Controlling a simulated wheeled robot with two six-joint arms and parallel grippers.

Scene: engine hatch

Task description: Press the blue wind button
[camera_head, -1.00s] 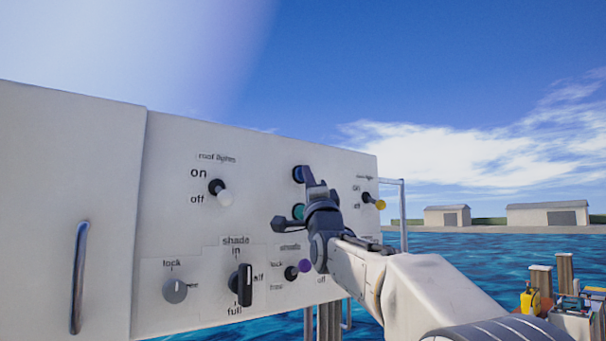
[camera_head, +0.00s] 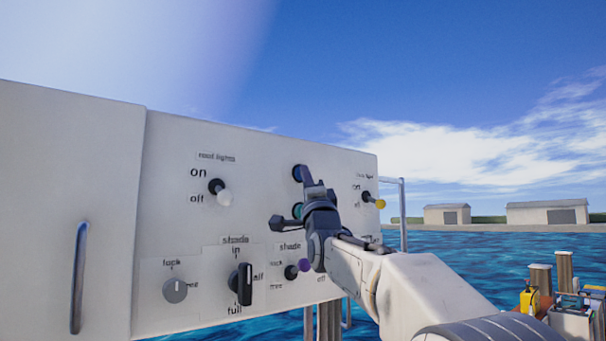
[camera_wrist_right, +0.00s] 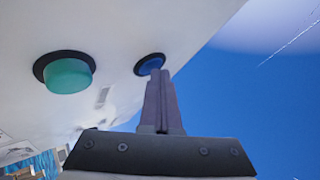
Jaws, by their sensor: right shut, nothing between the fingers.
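The blue button (camera_head: 297,172) sits in a dark ring high on the white panel, partly covered by my right gripper in the head view. In the right wrist view the blue button (camera_wrist_right: 150,65) shows just beyond the fingertips. My right gripper (camera_head: 305,172) is shut and empty, its fingertips overlapping the button's lower edge; it also shows in the right wrist view (camera_wrist_right: 159,74). I cannot tell whether the tips touch the button. My left gripper is not in view.
A green button (camera_wrist_right: 68,75) is beside the blue one, mostly hidden behind my gripper in the head view. The panel (camera_head: 270,150) also bears a white-tipped switch (camera_head: 222,194), a yellow-tipped switch (camera_head: 374,201), a purple-tipped switch (camera_head: 298,268), a black knob (camera_head: 242,284) and a grey knob (camera_head: 175,290).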

